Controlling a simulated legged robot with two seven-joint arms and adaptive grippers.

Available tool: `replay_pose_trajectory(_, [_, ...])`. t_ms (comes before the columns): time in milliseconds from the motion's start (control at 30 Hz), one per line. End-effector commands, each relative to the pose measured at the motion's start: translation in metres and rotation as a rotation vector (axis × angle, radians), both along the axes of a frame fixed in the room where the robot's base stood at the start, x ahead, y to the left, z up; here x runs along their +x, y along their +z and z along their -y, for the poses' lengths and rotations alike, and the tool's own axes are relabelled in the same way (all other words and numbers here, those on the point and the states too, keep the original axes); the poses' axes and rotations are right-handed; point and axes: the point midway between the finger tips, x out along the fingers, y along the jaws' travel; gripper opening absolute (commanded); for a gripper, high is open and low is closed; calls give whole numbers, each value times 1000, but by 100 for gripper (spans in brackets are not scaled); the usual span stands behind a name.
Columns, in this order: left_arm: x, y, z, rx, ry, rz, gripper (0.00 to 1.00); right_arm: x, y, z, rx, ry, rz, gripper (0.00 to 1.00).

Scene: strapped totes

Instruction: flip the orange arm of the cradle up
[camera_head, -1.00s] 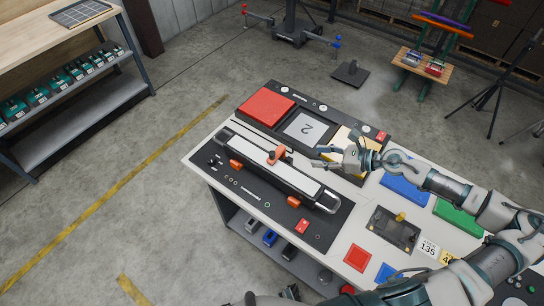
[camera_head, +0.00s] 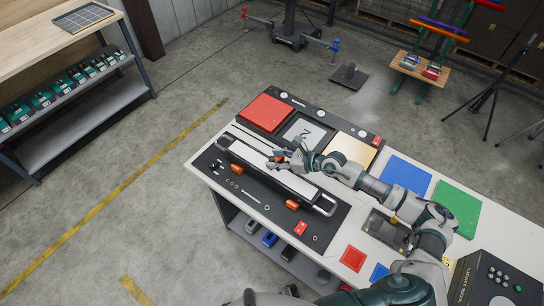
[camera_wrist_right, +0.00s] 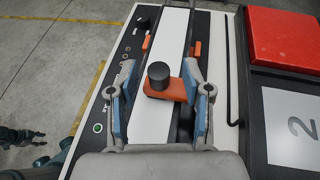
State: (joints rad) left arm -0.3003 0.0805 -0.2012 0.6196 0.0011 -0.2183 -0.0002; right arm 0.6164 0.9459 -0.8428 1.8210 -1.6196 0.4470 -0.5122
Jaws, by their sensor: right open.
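The cradle (camera_head: 268,170) is a long white and black unit lying on a black mat on the bench. Its orange arm (camera_wrist_right: 158,91) carries a dark round knob (camera_wrist_right: 158,75) and lies across the white strip in the right wrist view. In the head view my right gripper (camera_head: 276,159) is over the cradle and largely hides the orange arm. In the right wrist view the right gripper (camera_wrist_right: 158,72) is open, with a blue-lined finger on each side of the knob and a gap between. Only unclear dark parts show at the bottom edge, where my left arm could be.
A red block (camera_head: 266,112) and a panel marked 2 (camera_head: 307,133) lie behind the cradle. Blue (camera_head: 406,174) and green (camera_head: 456,208) panels lie to the right. Small hardware and a red piece (camera_head: 300,228) lie on the mat in front.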

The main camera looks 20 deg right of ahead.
Motion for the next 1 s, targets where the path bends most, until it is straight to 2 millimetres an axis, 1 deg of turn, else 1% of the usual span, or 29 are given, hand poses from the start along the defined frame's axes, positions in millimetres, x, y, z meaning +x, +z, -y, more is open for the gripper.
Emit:
replay_pose_trajectory(67, [0,1,0,0,0,0,40,5,-2,-7,2,0,1,49])
replay_pose_trajectory(200, [0,2,0,0,0,0,40,9,-6,-11,0,0,1,49])
replay_pose_trajectory(467, [0,2,1,0,0,-1,40,9,-7,-12,0,0,0,49])
replay_pose_trajectory(500, [0,2,1,0,0,-1,40,10,-7,-12,0,0,0,39])
replay_pose_trajectory(567, [1,2,1,0,0,-1,40,9,-7,-12,-1,0,1,24])
replay_pose_trajectory(600, [1,2,1,0,0,-1,40,9,-7,-12,0,0,0,14])
replay_pose_trajectory(667, [1,2,1,0,0,-1,40,9,-7,-11,-1,-1,1,0])
replay_pose_trajectory(1000, [1,0,1,-1,0,0,40,11,-7,-10,5,-1,-3,0])
